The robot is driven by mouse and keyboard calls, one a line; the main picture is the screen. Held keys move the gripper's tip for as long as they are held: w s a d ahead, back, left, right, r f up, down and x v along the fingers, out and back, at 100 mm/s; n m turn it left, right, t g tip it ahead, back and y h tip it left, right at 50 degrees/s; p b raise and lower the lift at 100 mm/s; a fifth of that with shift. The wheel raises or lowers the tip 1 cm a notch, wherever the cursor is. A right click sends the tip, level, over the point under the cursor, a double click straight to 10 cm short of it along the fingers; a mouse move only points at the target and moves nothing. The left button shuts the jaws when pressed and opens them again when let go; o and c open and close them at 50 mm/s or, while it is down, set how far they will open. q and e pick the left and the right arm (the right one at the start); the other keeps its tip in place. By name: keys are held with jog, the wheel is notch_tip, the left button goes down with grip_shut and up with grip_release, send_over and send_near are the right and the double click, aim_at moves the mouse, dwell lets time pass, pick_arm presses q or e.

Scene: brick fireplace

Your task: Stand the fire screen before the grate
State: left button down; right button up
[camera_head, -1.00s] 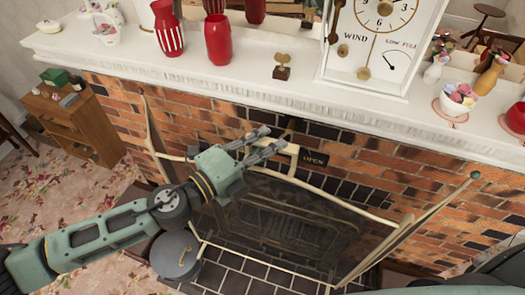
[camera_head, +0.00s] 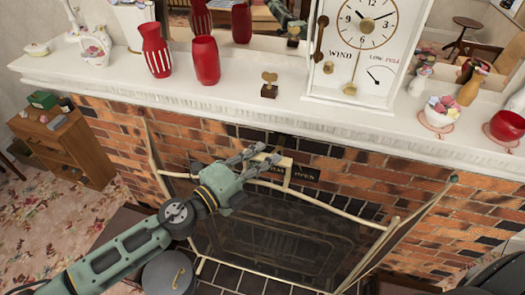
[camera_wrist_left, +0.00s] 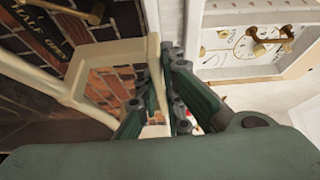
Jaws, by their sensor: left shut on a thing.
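The fire screen has a dark see-through mesh panel (camera_head: 290,235), a cream frame and folded side wings. It stands upright before the brick fireplace opening, over dark hearth tiles. Its cream top handle also shows in the left wrist view (camera_wrist_left: 154,75). My left gripper (camera_head: 262,160) is at the top middle of the screen, shut on this handle, with fingers on it in the left wrist view (camera_wrist_left: 165,95). The grate is not clearly visible behind the mesh. The screen's bottom edge is partly hidden by my arm and a grey lidded pot. My right gripper is not in view.
The white mantel (camera_head: 200,97) above carries red vases (camera_head: 205,60), a clock (camera_head: 362,40) and a small brass-topped ornament (camera_head: 269,85). A grey lidded pot (camera_head: 168,275) stands by the screen's lower left. A wooden cabinet (camera_head: 75,150) stands at left on floral carpet.

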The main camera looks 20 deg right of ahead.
pick_arm(q)
notch_tip(320, 180, down, 31)
jog(key=b, duration=2.5)
jog(key=shift+r, duration=0.2)
dwell(0.3)
jog(key=shift+f+b, duration=1.45)
jog(key=shift+f, duration=0.15)
dwell(1.2)
dwell(0.9)
